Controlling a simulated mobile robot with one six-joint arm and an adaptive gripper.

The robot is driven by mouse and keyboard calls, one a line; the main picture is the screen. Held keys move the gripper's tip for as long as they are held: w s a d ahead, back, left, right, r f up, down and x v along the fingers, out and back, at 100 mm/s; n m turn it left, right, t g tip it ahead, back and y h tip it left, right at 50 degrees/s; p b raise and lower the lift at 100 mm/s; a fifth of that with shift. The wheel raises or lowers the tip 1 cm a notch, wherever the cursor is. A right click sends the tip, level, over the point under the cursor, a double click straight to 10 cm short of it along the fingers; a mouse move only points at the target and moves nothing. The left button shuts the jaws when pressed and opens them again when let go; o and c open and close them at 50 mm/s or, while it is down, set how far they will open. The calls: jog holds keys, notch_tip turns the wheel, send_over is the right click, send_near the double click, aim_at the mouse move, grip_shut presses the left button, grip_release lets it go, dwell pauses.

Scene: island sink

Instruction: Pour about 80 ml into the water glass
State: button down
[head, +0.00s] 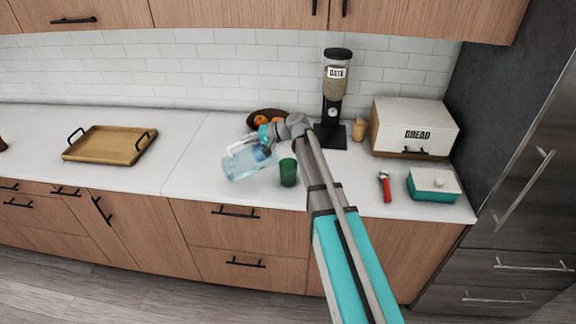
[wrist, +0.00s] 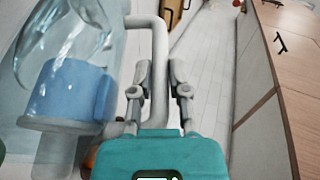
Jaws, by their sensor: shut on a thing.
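A clear pitcher (head: 245,166) with pale blue liquid is tilted on its side over the counter, its top end toward the right. My gripper (head: 253,142) is shut on its pale handle. In the wrist view the handle (wrist: 153,22) runs between my gripper's fingers (wrist: 163,92), and the pitcher's clear body (wrist: 65,30) with a blue part fills the left side. A green glass (head: 288,173) stands upright on the counter just right of the pitcher's top end. I cannot see a stream or the level in the glass.
Behind my gripper is a dark bowl of oranges (head: 262,120). A dispenser (head: 335,100), bread box (head: 415,125), red-handled tool (head: 385,188) and teal-and-white dish (head: 433,184) stand to the right. A wooden tray (head: 110,144) lies left, with clear counter (head: 190,145) between.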

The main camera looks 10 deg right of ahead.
jog(key=shift+d+r+y, duration=0.4)
jog(key=shift+d+y, duration=0.05)
jog(key=shift+y, duration=0.05)
jog(key=shift+d+r+y+b, duration=0.3)
jog(key=shift+d+b, duration=0.05)
jog(key=shift+d, duration=0.3)
jog(key=shift+d+r+y+b, duration=0.25)
jog(key=shift+d+y+b, duration=0.1)
jog(key=shift+d, duration=0.3)
jog(key=shift+d+r+m+t+y, duration=0.2)
jog(key=shift+d+m+t+y, duration=0.05)
jog(key=shift+d+m+t, duration=0.1)
dwell(1.8)
jog(key=a+f+h, duration=0.1)
jog(key=a+f+h+p, duration=0.1)
jog(key=a, duration=0.1)
jog(key=a+f+n+h, duration=0.1)
jog(key=a, duration=0.1)
jog(key=shift+a+f+h+p, duration=0.1)
jog(key=shift+a+h+p, duration=0.1)
jog(key=shift+h+p, duration=0.15)
jog(key=shift+a+f+g, duration=0.1)
jog(key=shift+f+g, duration=0.15)
jog(key=shift+g, duration=0.2)
jog(key=shift+a+f+h, duration=0.35)
jog(key=shift+f+h, duration=0.1)
jog(key=shift+a+f, duration=0.1)
dwell(1.8)
